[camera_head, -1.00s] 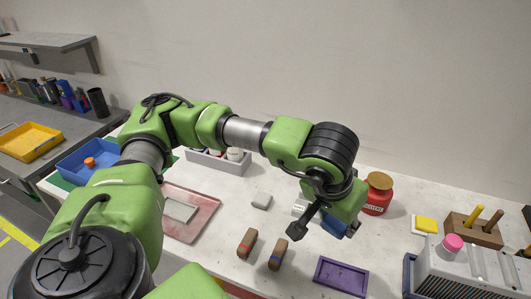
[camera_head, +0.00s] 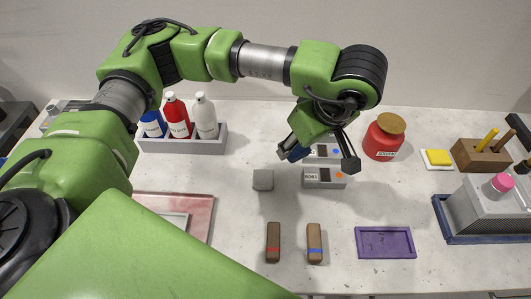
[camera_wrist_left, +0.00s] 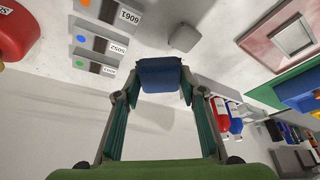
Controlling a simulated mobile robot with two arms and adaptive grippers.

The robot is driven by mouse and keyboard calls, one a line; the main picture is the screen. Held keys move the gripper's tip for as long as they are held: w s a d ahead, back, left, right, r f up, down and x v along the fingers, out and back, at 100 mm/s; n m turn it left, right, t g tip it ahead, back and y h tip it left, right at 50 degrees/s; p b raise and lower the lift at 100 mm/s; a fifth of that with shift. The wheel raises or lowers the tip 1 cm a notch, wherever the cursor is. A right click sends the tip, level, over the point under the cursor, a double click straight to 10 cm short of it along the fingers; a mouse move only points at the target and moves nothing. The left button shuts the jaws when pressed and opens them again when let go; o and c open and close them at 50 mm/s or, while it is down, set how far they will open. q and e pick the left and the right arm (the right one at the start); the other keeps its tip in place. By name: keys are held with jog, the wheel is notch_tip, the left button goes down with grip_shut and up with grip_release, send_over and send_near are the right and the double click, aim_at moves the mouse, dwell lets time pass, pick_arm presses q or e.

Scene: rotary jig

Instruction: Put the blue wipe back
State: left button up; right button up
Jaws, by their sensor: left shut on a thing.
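My left gripper (camera_head: 320,156) is above the labelled grey blocks in the head view, its fingers pointing down. It is shut on the blue wipe (camera_wrist_left: 160,76), a dark blue, pad-like thing held between the fingertips (camera_wrist_left: 161,94) in the left wrist view. In the head view only part of the wipe (camera_head: 299,152) shows, beside the left finger. The wipe appears to be off the table. My right gripper is not in view.
Grey labelled blocks (camera_head: 323,178) lie below the gripper, with a small grey block (camera_head: 263,180) to their left. A bottle rack (camera_head: 183,146), red jar (camera_head: 383,138), yellow pad (camera_head: 438,157), wooden holder (camera_head: 481,155), purple tray (camera_head: 385,243) and two brown striped blocks (camera_head: 273,242) (camera_head: 314,243) stand around.

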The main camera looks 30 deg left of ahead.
pick_arm(q)
jog(key=shift+s+d+f+n+g, duration=0.15)
jog(key=shift+d+n+g, duration=0.25)
jog(key=shift+n, duration=0.5)
jog(key=shift+a+f, duration=0.15)
jog(key=shift+a, duration=0.15)
send_near(263, 148)
jog(key=shift+a+f+p, duration=0.45)
jog(key=shift+f+p, duration=0.05)
jog(key=shift+p, duration=0.3)
jog(key=shift+w+a+f, duration=0.35)
jog(key=shift+a+f, duration=0.1)
jog(key=shift+f, duration=0.25)
notch_tip(263, 148, down, 3)
jog(key=shift+w+a+f+p, duration=0.1)
jog(key=shift+f+p, duration=0.05)
jog(key=shift+p, duration=0.3)
jog(key=shift+f, duration=0.1)
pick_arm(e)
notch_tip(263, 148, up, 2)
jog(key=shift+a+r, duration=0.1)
